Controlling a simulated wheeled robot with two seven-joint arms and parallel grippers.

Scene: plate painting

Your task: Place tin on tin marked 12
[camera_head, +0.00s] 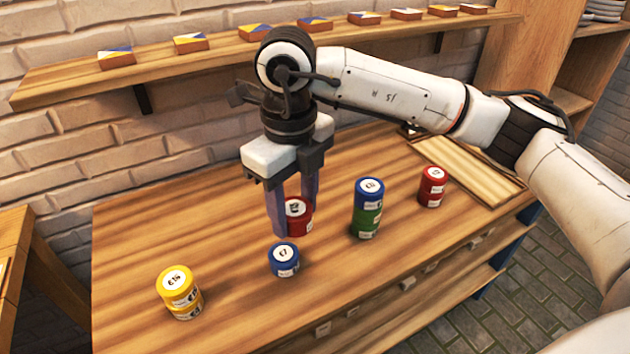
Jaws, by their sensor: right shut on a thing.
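My right gripper (295,216) points down over the middle of the table, its two fingers shut on a red tin (299,222) with a white label on top. I cannot tell whether this tin touches the table. A blue tin (285,263) stands alone in front of it, its label reading something like E7. A blue tin (369,196) sits on a green tin (366,222) to the right. Two red tins (431,190) are stacked farther right. Two yellow tins (179,293) are stacked at the front left. I cannot read a 12 for certain on any label. My left gripper is out of view.
The wooden table (130,240) is clear at the left and between the stacks. A pale ribbed board (468,170) lies at the back right. A wall shelf (200,68) with several small painted blocks runs behind my arm.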

